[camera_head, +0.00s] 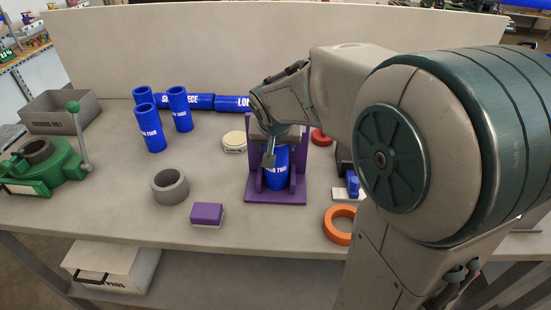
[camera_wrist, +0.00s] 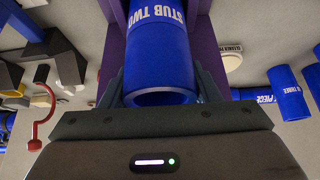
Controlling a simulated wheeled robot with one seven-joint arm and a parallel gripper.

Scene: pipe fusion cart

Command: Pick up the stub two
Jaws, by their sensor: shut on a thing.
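Stub two is a blue pipe piece (camera_head: 276,168) with white lettering. In the head view it stands in a purple stand (camera_head: 251,185) near the middle of the table. In the wrist view the blue stub (camera_wrist: 158,55) reads "STUB TWO", with its open end toward my gripper. My gripper (camera_head: 269,158) comes down from above and is shut on the stub. In the wrist view its fingers (camera_wrist: 160,88) lie on both sides of the stub. The stub's lower end is partly hidden by the stand, so I cannot tell whether it touches the base.
Several other blue pipes (camera_head: 150,128) stand or lie at the back left. A grey ring (camera_head: 169,186), a purple block (camera_head: 207,214) and an orange ring (camera_head: 340,225) lie toward the front. A green clamp device (camera_head: 40,170) and a grey bin (camera_head: 60,112) are at left.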

